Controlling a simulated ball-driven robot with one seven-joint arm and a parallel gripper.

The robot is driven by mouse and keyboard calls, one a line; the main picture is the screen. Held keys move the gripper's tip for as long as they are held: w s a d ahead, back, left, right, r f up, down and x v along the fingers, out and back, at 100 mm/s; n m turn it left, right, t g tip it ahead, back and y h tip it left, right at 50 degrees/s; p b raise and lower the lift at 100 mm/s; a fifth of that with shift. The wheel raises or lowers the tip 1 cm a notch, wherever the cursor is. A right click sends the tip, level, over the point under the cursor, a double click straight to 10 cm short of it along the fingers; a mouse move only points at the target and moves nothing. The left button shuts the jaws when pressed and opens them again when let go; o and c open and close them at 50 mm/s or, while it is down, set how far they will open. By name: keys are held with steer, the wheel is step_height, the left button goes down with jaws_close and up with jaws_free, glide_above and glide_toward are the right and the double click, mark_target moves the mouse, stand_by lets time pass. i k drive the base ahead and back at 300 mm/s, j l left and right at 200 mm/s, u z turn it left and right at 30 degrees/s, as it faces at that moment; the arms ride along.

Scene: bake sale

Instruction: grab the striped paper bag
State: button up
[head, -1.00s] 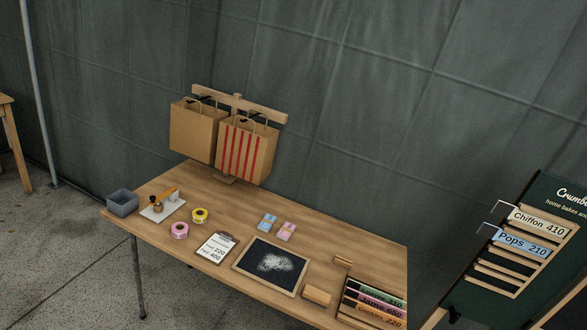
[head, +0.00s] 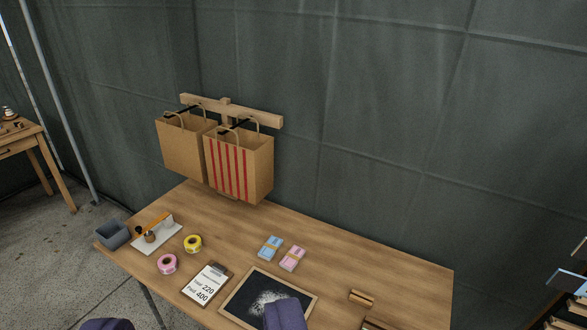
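The striped paper bag (head: 238,168) is brown with vertical red stripes on its front and looped handles on top. It hangs from a dark hook on a wooden stand (head: 251,115) at the back of the table, to the right of a plain brown paper bag (head: 181,147). My gripper (head: 196,317) shows as two dark purple fingertips at the bottom edge, set wide apart. The rest of my gripper is out of frame.
The wooden table (head: 350,262) holds a grey bin (head: 113,235), pink tape (head: 168,264), yellow tape (head: 193,244), a price clipboard (head: 205,285), blue bundle (head: 270,248), pink bundle (head: 292,258) and a chalkboard (head: 240,297). A grey curtain wall (head: 400,120) stands behind.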

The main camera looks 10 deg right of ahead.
mark_target(240, 163)
steer(key=i+j+z, duration=0.3)
steer(key=i+j, duration=0.8)
steer(key=i+j+z, duration=0.1)
steer(key=i+j, duration=0.35)
steer(key=i, duration=0.15)
steer(key=i+j+z, duration=0.1)
steer(key=i+j, duration=0.35)
steer(key=i, duration=0.15)
